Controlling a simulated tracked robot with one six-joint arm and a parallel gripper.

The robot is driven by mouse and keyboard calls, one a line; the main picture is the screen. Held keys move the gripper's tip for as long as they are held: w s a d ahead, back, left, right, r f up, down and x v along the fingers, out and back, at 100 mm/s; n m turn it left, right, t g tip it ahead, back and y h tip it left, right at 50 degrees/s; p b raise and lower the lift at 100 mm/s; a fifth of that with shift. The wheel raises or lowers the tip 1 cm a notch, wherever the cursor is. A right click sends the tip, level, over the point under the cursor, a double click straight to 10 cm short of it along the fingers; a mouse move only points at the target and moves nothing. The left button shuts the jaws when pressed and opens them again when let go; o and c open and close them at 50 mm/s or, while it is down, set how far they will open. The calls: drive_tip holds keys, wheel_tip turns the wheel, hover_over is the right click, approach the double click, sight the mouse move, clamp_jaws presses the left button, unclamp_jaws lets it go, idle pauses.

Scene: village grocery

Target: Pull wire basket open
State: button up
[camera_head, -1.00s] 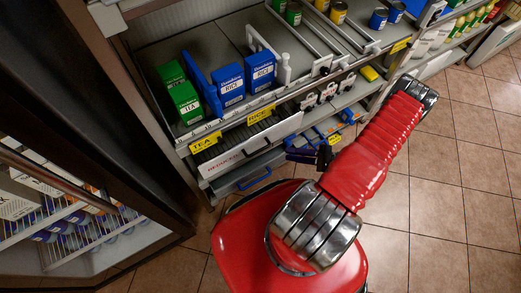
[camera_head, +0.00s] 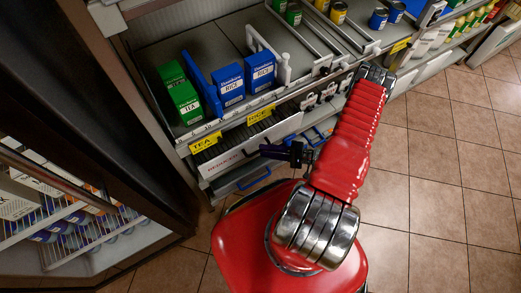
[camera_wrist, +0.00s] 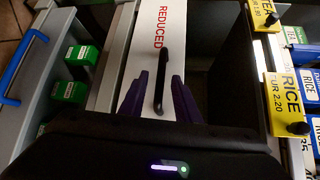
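The wire basket (camera_head: 223,167) has a white front panel marked REDUCED and sits under the tea and rice shelf; dark wires show behind the panel. In the wrist view its white front (camera_wrist: 150,62) runs through the middle, with a dark bar handle (camera_wrist: 162,62) on it. My gripper (camera_head: 268,151) is in front of this panel in the head view. In the wrist view my gripper (camera_wrist: 159,84) has its two purple fingers apart, one on each side of the handle. A gap shows on both sides, so it is open and not closed on the bar.
A grey drawer with a blue handle (camera_head: 254,178) lies below the basket; green boxes (camera_wrist: 70,91) show inside it. Yellow TEA (camera_head: 204,141) and RICE (camera_head: 260,114) tags hang just above. A dark cabinet (camera_head: 100,110) stands left. Tiled floor (camera_head: 440,190) is clear at right.

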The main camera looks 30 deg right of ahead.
drive_tip(key=shift+x, duration=1.55)
drive_tip(key=shift+f, duration=0.1)
clamp_jaws()
